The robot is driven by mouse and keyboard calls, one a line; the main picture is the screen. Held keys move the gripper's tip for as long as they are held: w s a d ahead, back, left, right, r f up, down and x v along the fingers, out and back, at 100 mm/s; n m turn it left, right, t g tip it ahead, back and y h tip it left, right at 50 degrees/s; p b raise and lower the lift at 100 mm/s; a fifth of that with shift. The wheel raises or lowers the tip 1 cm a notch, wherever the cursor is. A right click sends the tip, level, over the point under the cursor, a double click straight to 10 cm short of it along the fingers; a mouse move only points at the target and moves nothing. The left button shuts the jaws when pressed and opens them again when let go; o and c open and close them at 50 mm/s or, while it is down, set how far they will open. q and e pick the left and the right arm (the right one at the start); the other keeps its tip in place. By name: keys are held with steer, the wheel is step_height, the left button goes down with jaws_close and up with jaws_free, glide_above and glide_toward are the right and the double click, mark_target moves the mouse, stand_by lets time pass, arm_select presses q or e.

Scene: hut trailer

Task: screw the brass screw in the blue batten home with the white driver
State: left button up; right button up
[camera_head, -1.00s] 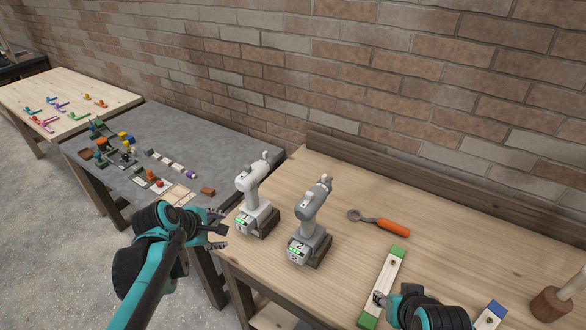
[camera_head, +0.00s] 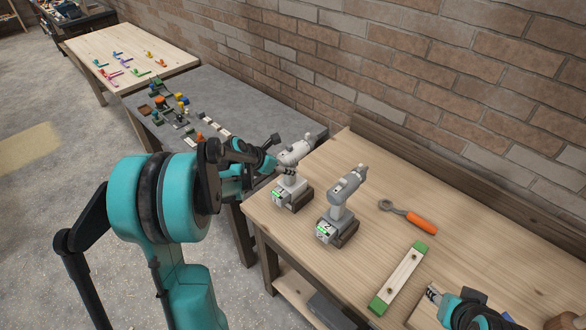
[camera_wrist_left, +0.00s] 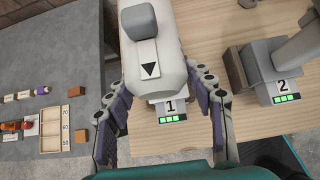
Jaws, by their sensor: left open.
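The white driver (camera_head: 294,153), marked 1, stands upright on its battery near the bench's left end. My left gripper (camera_head: 286,170) is at its handle. In the left wrist view the white driver (camera_wrist_left: 152,58) lies between the open fingers of my left gripper (camera_wrist_left: 160,108), one on each side; I cannot tell whether they touch it. My right gripper (camera_head: 434,292) is low over the bench beside the green-ended batten, its jaw state unclear. I cannot clearly make out the blue batten or its brass screw; my right arm covers that area.
A grey driver (camera_head: 345,192), marked 2, stands just right of the white one; it also shows in the left wrist view (camera_wrist_left: 275,70). A green-ended batten (camera_head: 402,277) and an orange-handled tool (camera_head: 420,222) lie further right. A grey table (camera_head: 245,92) with small parts is behind left.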

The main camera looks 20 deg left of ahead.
arm_select(q)
steer(key=x, duration=0.4)
steer(key=shift+w+d+f+b, duration=0.1)
steer(key=shift+w+f+b, duration=0.1)
steer(key=shift+f+b, duration=0.1)
steer(key=shift+s+r, duration=0.1)
steer(key=shift+r, duration=0.05)
steer(key=shift+c, duration=0.5)
jaws_close()
steer(key=shift+r, duration=0.1)
